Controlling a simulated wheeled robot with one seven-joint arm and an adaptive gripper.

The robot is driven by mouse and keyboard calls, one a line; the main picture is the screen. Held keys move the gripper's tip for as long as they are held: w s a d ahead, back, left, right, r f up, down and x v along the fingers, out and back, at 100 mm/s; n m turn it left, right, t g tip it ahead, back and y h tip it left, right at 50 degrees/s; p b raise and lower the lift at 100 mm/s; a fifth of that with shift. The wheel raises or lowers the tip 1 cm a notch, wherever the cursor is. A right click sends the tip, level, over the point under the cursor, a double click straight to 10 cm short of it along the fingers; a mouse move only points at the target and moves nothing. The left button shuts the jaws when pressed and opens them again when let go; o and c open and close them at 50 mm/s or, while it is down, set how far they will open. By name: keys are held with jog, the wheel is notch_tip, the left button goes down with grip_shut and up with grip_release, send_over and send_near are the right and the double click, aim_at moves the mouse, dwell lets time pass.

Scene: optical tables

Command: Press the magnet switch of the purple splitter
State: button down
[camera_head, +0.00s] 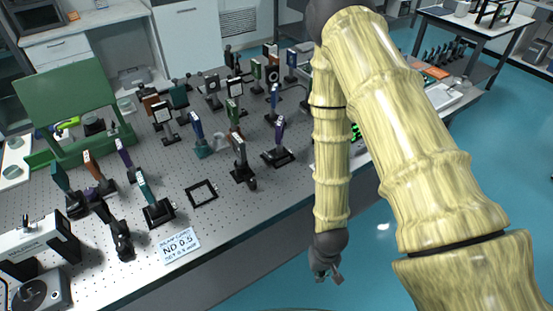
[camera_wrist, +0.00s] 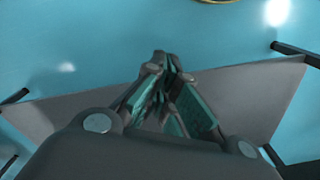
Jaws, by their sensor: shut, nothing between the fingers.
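A purple upright optic (camera_head: 279,130) stands on a black base near the middle of the optical table's front edge. Another purple optic (camera_head: 124,153) stands farther left, behind the teal one. I cannot tell which is the purple splitter, and no magnet switch is clear at this size. My gripper (camera_head: 326,274) hangs in front of the table's near side, over the blue floor, apart from both optics. In the wrist view my gripper (camera_wrist: 168,65) has its fingertips together with nothing between them; neither purple optic shows there.
The perforated table (camera_head: 225,215) holds many closely spaced upright optics. A green panel (camera_head: 66,96) stands at the left. The blue floor (camera_head: 385,250) in front is open.

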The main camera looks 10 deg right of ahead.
jog(key=s+f+b, duration=0.1)
jog(key=s+f, duration=0.2)
jog(key=s, duration=0.2)
jog(key=s+f+n, duration=0.1)
jog(key=s+f, duration=0.2)
jog(key=s, duration=0.3)
jog(key=shift+d+b, duration=0.3)
jog(key=shift+b, duration=0.05)
jog(key=shift+s+d, duration=0.15)
